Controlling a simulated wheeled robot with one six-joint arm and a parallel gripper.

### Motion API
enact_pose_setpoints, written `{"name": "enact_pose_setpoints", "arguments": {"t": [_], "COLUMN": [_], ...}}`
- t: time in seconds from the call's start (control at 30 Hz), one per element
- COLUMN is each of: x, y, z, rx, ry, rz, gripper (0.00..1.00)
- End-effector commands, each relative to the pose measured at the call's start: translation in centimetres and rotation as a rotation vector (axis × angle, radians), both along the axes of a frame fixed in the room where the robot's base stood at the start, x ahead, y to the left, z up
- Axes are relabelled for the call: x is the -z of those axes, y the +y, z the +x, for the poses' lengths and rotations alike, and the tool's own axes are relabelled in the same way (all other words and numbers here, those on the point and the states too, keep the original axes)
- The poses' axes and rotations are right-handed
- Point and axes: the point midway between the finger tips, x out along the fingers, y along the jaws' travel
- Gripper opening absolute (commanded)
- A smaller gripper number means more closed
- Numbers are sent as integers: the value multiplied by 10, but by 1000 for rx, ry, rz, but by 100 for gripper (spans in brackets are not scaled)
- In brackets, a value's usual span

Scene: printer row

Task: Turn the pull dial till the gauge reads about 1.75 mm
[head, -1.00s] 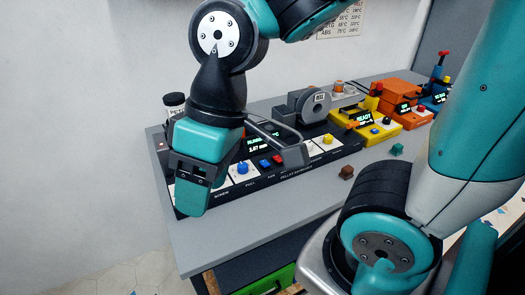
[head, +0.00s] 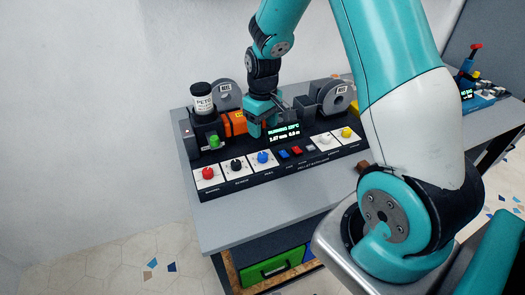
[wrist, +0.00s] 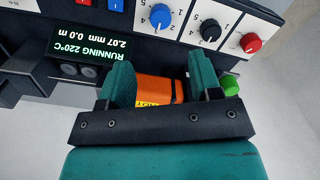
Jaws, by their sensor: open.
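The blue pull dial (head: 262,157) is on a white plate on the front panel of the dark machine. It also shows at the top of the wrist view (wrist: 160,16), with numbers around it. The lit gauge display (wrist: 90,50) appears upside down there and reads RUNNING 220°C, 2.07 mm, 0.0 m; it also shows in the head view (head: 285,133). My gripper (head: 264,118) is open and empty, above the machine behind the pull dial. In the wrist view, its teal fingers (wrist: 162,78) are apart over an orange block and clear of the dial.
A black dial (head: 236,165) and a red dial (head: 207,173) sit left of the blue one. Small switches (head: 297,151) and white (head: 324,138) and yellow (head: 346,132) knobs are to the right. An orange block (head: 235,122) and a green knob (head: 214,141) stand behind. The front table strip is clear.

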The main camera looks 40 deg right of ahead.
Motion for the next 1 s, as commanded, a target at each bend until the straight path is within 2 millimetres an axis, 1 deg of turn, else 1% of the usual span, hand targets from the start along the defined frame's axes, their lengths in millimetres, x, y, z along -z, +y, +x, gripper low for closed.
{"name": "enact_pose_setpoints", "arguments": {"t": [0.1, 0.3, 0.4, 0.5, 0.67, 0.93, 0.97, 1.0], "x": [27, 70, 87, 98, 107, 109, 109, 109], "y": [1, 1, 1, 1, 1, 1, 1, 1], "z": [-1, -1, -1, 0, 0, 0, 0, 0], "rx": [-1, -1, 0, 0, 0, 0, 0, 0], "ry": [7, 4, 3, 1, -1, -1, -1, -1], "rz": [2, 1, 2, 1, 1, 0, 0, 0], "gripper": [58, 58, 58, 58, 58, 58, 51, 42]}}
